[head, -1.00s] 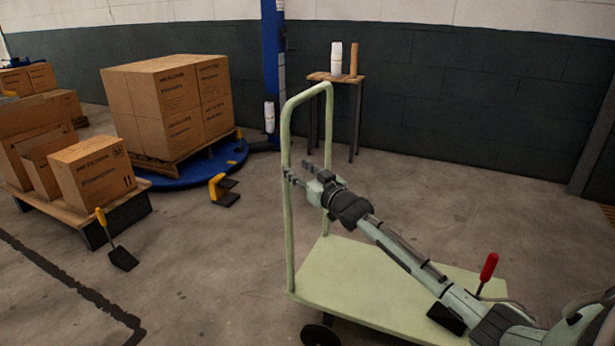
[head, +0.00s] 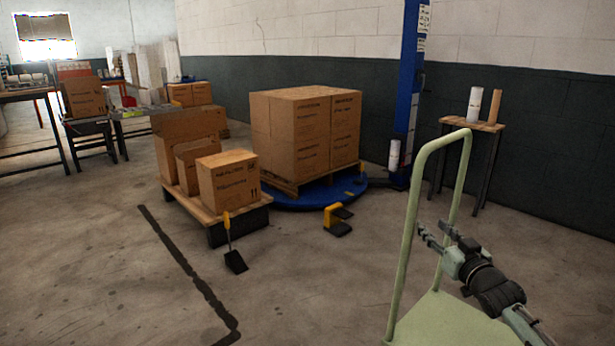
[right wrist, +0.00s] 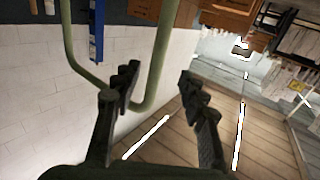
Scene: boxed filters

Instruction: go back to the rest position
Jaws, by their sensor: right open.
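My right gripper (head: 432,232) is open and empty in the lower right of the head view. Its fingers point toward the pale green push handle (head: 461,150) of a cart. The right wrist view shows the two dark fingers (right wrist: 160,82) spread apart with nothing between their tips. The green handle (right wrist: 160,55) curves past behind them there. I cannot tell how far the fingers are from it. My left gripper is not in view.
The green cart deck (head: 450,325) lies below my right arm. A low wooden pallet (head: 205,212) holds several boxes. Stacked cartons (head: 305,130) stand on a blue turntable (head: 300,200) beside a blue post (head: 408,80). A small table (head: 470,125) holds two cylinders.

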